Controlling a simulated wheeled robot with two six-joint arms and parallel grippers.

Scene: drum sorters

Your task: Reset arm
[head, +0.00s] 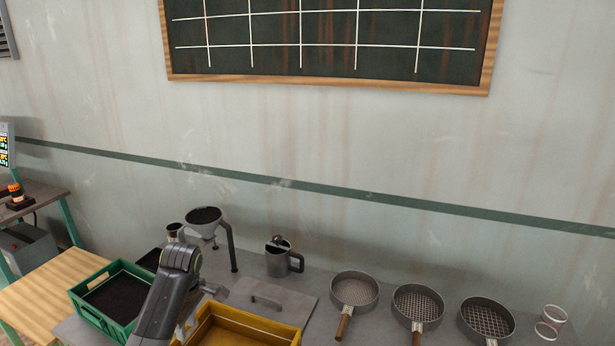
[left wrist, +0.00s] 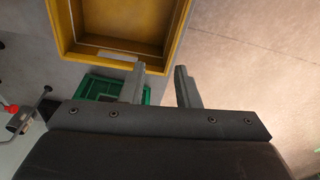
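My left arm (head: 168,295) rises from the bottom of the head view, between a green crate and a yellow crate. My left gripper (left wrist: 160,68) shows in the left wrist view with its two fingers apart and nothing between them. The yellow crate (left wrist: 58,22) appears at the top of that view, beyond the fingers. Part of the green crate (left wrist: 84,88) shows behind the left finger. In the head view the arm covers part of the area around the gripper. My right gripper is in neither view.
The green crate (head: 122,322) holds dark material; the yellow crate (head: 250,318) sits at the bottom edge. A funnel on a stand (head: 204,222), a metal jug (head: 278,262), several sieve pans (head: 354,290) and clear rings (head: 550,322) line the bench.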

